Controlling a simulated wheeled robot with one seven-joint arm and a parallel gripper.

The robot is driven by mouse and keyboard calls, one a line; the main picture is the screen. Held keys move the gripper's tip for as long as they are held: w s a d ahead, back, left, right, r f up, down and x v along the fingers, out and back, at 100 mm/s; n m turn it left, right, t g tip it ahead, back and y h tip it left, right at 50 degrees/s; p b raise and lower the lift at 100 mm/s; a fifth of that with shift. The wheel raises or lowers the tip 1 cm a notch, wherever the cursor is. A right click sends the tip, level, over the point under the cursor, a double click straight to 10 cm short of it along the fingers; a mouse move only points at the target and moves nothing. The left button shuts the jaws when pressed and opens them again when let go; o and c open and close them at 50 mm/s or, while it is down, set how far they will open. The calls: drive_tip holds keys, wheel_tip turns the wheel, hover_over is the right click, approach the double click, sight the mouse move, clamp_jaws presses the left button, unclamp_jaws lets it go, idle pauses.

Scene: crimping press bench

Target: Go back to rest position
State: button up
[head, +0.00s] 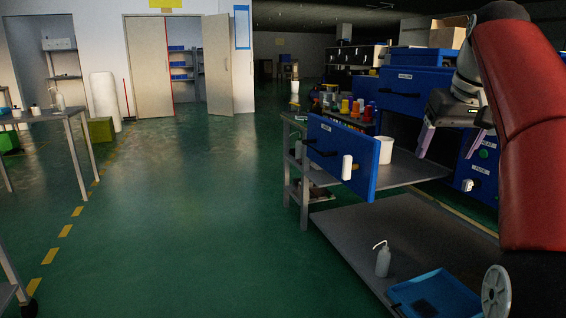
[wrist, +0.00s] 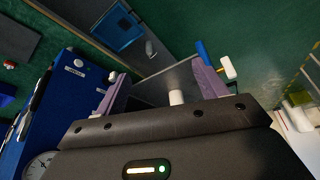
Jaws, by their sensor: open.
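My gripper (head: 448,154) is open with its two purple fingers apart and pointing down, in front of the blue press cabinet (head: 405,90) at the right of the head view. Nothing shows between the fingers there. In the wrist view my gripper (wrist: 160,82) also has its fingers spread. A white cylinder (wrist: 177,97) shows between them there, seemingly beyond them. A blue door (head: 338,150) with a white handle (head: 347,167) stands swung open, left of and apart from my gripper. The handle also shows in the wrist view (wrist: 228,68), beyond the right finger.
A white cup (head: 384,150) stands on the bench shelf behind the door. A wash bottle (head: 383,262) and a blue tray (head: 440,290) are on the lower grey surface. Coloured bottles (head: 357,109) stand behind the door. The green floor (head: 190,220) at left is clear.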

drive_tip(key=s+a+f, duration=0.8)
drive_tip(key=a+f, duration=0.1)
drive_tip(key=a, duration=0.1)
drive_tip(key=s+a+f, duration=0.2)
drive_tip(key=s+f, duration=0.5)
drive_tip(key=f, duration=0.2)
drive_tip(key=s+a+f+t, duration=0.1)
drive_tip(key=s+a+f, duration=0.1)
drive_tip(key=s+f, duration=0.4)
wheel_tip(320, 180, down, 4)
drive_tip(key=shift+s+a+n, duration=0.25)
drive_tip(key=shift+s+n, duration=0.05)
drive_tip(key=shift+s, duration=0.1)
